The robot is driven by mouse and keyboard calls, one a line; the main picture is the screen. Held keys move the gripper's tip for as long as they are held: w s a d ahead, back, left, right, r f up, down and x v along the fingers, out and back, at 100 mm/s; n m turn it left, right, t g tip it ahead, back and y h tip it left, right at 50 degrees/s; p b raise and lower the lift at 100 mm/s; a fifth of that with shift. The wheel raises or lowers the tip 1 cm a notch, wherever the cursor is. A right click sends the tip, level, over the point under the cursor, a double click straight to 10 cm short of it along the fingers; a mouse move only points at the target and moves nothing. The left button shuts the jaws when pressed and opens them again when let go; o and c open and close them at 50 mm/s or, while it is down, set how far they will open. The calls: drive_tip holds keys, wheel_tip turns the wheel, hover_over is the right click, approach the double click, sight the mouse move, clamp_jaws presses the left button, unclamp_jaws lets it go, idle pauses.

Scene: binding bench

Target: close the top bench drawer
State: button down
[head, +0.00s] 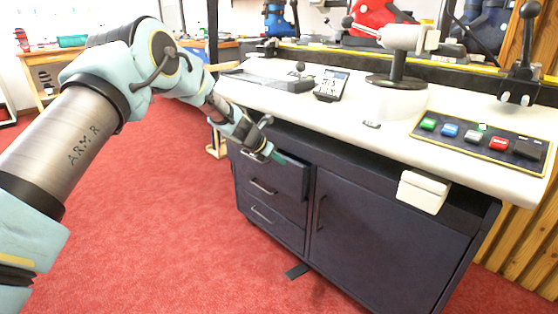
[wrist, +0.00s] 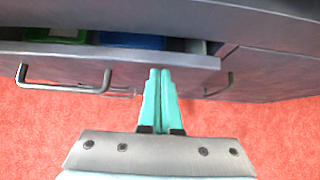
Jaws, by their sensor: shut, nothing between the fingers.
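The top bench drawer (head: 288,180) is partly pulled out of the dark bench cabinet, at its left column. In the wrist view the drawer front (wrist: 190,61) runs across the upper part, with a gap behind it showing a green item (wrist: 55,34) and a blue item (wrist: 130,41) inside. Its bar handle (wrist: 62,87) is left of my fingers. My gripper (wrist: 160,72) is shut and empty, its teal fingertips at the drawer front's lower edge, right of the handle; I cannot tell if they touch. In the head view my gripper (head: 278,157) is at the drawer's top, partly hiding it.
Two shut drawers (head: 268,205) lie below, and a cupboard door (head: 375,235) is to the right. A white box (head: 423,191) is mounted on the cabinet's front. The white benchtop (head: 330,112) overhangs above. Red carpet (head: 150,220) is clear at the left.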

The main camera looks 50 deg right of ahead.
sight(289, 158)
drive_tip(key=d+p, duration=0.2)
drive_tip(key=p, duration=0.1)
drive_tip(key=d+p, duration=0.1)
drive_tip(key=p, duration=0.1)
drive_tip(key=shift+d+r, duration=0.3)
drive_tip(key=shift+s+d+f, duration=0.1)
drive_tip(key=shift+s+d, duration=0.05)
drive_tip(key=shift+d, duration=0.25)
